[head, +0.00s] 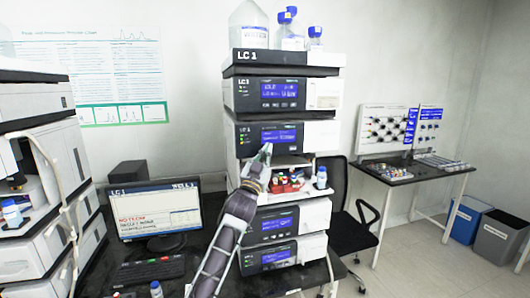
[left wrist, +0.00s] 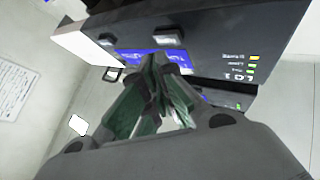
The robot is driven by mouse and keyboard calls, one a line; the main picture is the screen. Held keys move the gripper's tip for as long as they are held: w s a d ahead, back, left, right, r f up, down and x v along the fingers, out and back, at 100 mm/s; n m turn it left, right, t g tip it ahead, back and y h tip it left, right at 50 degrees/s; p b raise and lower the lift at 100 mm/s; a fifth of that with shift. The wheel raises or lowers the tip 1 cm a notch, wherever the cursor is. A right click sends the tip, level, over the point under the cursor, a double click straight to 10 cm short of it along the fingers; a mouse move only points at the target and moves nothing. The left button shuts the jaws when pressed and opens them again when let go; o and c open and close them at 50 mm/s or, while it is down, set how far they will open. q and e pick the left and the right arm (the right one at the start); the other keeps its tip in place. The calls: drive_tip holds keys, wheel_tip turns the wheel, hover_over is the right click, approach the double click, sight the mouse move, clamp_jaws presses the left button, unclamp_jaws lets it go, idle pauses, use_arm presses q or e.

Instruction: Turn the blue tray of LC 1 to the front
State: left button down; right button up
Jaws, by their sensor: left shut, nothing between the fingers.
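The LC 1 stack (head: 285,140) stands in the middle of the head view. Its open sampler compartment, low in the stack, holds red vials (head: 291,184) on a carrier partly covered by my left arm. I cannot make out a blue tray there. My left gripper (head: 265,152) is shut and empty, at the front of the module just above that compartment, below its blue display. In the left wrist view the closed fingers (left wrist: 153,68) point toward a dark panel (left wrist: 215,45) marked LC 1; I cannot tell whether they touch it. My right gripper is not in view.
A small bottle (head: 321,178) stands at the compartment's right side. Bottles (head: 287,30) stand on top of the stack. A monitor (head: 157,212) and keyboard (head: 148,271) are to the left, beside another stack (head: 45,160). A black chair (head: 350,220) stands to the right.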

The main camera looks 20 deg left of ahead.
use_arm(q)
drive_tip(key=shift+s, duration=0.1)
drive_tip(key=shift+s+d, duration=0.7)
drive_tip(key=shift+s, duration=0.3)
drive_tip(key=shift+s+d, duration=0.7)
drive_tip(key=shift+s, duration=0.3)
idle(4.3)
